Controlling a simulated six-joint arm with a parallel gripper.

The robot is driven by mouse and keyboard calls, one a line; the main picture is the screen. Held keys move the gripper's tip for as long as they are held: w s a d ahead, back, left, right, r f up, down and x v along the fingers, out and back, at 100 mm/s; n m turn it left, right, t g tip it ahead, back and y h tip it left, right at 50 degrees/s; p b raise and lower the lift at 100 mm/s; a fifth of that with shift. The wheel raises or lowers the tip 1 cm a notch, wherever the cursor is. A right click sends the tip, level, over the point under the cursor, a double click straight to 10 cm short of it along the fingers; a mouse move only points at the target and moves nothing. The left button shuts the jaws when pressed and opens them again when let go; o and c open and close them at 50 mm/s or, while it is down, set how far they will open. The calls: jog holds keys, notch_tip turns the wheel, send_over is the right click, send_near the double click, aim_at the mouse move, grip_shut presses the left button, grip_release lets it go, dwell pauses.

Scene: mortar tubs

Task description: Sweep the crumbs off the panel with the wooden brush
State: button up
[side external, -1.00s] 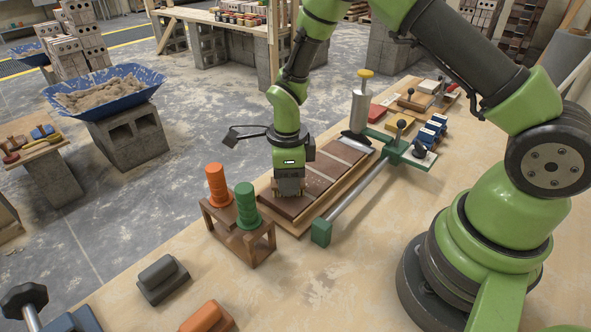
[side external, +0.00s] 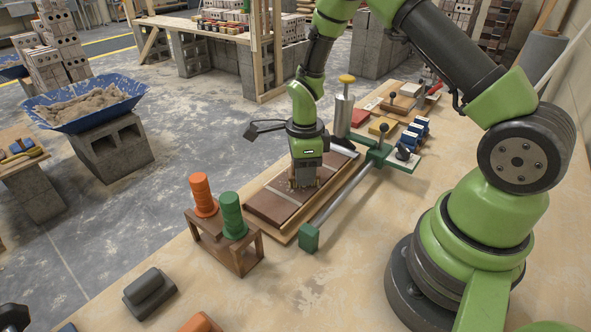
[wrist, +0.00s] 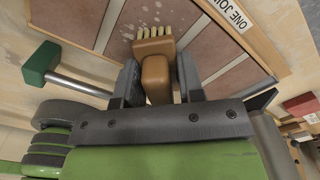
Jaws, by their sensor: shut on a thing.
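My gripper (wrist: 158,84) is shut on the wooden brush (wrist: 154,48), its two dark fingers on either side of the handle. The brush head and pale bristles point away from the gripper, over the panel. The panel (wrist: 86,46) has reddish-brown tiles with light joints in a wooden frame. Small pale specks, which look like crumbs, show beside the bristles in the wrist view. In the side view my gripper (side external: 305,182) is low over the middle of the panel (side external: 277,208), and hides most of the brush. I cannot tell whether the bristles touch the panel.
A green-ended metal bar clamp (side external: 309,238) runs along the panel's right side. A wooden stand (side external: 226,245) with orange and green ribbed cylinders is at the near left. A grey cylinder with a yellow knob (side external: 342,108) stands past the far end.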

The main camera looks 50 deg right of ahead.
aim_at(281, 202)
jog(key=a, duration=0.7)
jog(key=shift+a, duration=0.15)
notch_tip(281, 202, up, 8)
jog(key=shift+r, duration=0.15)
dwell(0.5)
dwell(0.5)
